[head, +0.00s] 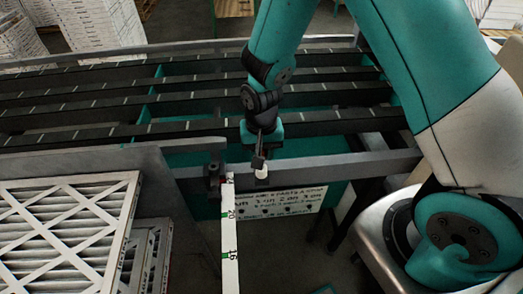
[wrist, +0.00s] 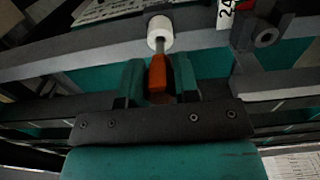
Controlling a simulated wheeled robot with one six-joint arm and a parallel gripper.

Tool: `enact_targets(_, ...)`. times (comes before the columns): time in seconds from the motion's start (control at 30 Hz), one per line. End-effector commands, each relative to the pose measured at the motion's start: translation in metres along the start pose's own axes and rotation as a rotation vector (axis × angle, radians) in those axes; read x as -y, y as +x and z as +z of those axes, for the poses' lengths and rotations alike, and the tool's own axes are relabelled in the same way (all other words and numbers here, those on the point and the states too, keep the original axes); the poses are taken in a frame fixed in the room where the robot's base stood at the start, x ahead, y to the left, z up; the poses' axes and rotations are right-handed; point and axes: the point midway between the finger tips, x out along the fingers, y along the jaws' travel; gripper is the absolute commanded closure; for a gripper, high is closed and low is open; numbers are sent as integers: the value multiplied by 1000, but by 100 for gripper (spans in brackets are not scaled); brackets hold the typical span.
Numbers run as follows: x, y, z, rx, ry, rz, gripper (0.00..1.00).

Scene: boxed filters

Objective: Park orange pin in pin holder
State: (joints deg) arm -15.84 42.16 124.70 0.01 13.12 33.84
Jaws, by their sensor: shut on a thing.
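The orange pin (wrist: 158,80) is between the fingers of my gripper (wrist: 160,84) in the wrist view. My gripper is shut on its orange part, and a grey shaft runs from there to a white round piece (wrist: 159,27). The shaft meets the white piece; I cannot tell how far it goes in, or whether this piece is the pin holder. In the head view my gripper (head: 261,150) points down at the grey front rail, with the white piece (head: 262,171) just below its tip. The orange part is hard to make out there.
A dark bracket (wrist: 265,37) with a round opening is on the rail to the right in the wrist view. A white numbered strip (head: 230,235) hangs beside it in the head view. Boxed filters (head: 60,230) stand at left. A slatted conveyor (head: 180,100) lies behind the rail.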

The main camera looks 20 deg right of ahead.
Motion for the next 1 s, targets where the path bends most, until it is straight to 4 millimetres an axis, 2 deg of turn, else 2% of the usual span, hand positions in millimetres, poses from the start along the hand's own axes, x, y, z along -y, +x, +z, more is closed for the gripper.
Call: enact_targets(1.0,0,27,0,0,0,0,100)
